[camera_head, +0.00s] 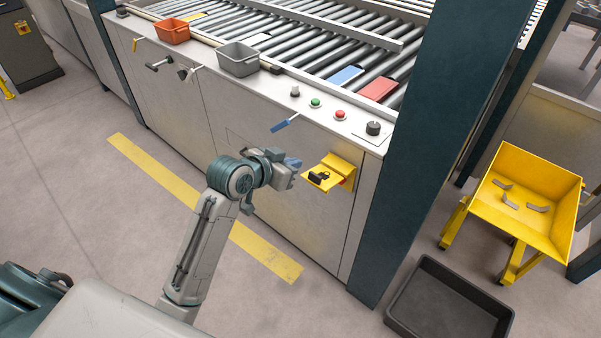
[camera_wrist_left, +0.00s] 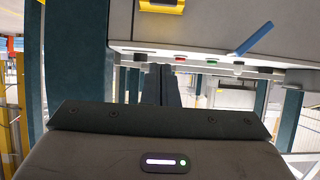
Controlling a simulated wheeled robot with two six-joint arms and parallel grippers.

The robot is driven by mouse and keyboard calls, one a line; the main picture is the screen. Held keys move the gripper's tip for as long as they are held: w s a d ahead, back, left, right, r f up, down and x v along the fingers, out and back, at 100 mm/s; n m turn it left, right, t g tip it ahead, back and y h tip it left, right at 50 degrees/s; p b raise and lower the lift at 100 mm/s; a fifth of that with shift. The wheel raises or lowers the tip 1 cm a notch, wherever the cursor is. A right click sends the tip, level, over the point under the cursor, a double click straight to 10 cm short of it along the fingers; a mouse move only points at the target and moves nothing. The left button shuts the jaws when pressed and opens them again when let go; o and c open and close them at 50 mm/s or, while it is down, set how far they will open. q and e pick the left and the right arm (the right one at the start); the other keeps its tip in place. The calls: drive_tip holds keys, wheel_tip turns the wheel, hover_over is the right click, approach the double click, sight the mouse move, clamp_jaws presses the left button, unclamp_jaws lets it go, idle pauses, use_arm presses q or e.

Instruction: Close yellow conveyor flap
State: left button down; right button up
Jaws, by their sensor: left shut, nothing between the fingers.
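The yellow flap (camera_head: 322,178) sits on the grey front panel of the conveyor. It juts out from its yellow housing as a tilted plate, standing open, with a small dark block on it. Part of yellow hardware (camera_wrist_left: 162,6) also shows at the top edge of the left wrist view. My left gripper (camera_head: 295,170) is shut and empty, just left of the flap, with a small gap apparent between them. The narrow dark fingers show in the left wrist view (camera_wrist_left: 160,85). My right gripper is not in view.
A blue lever (camera_head: 285,122) sticks out above the flap, near green and red buttons (camera_head: 340,114) on the ledge. A dark post (camera_head: 400,140) stands right of the panel. A black bin (camera_head: 450,302) and yellow cart (camera_head: 525,200) are farther right. Floor before the panel is clear.

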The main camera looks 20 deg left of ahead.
use_arm(q)
drive_tip(key=p, duration=0.3)
hover_over(311, 172)
drive_tip(key=s+d, duration=0.1)
wheel_tip(311, 172, down, 5)
drive_tip(key=shift+s+d+r, duration=0.1)
drive_tip(key=shift+r, duration=0.05)
drive_tip(key=f, duration=0.2)
drive_tip(key=s+f, duration=0.1)
drive_tip(key=f, duration=0.1)
drive_tip(key=shift+s+a+p, duration=0.1)
drive_tip(key=shift+a+p, duration=0.15)
drive_tip(key=shift+p, duration=0.05)
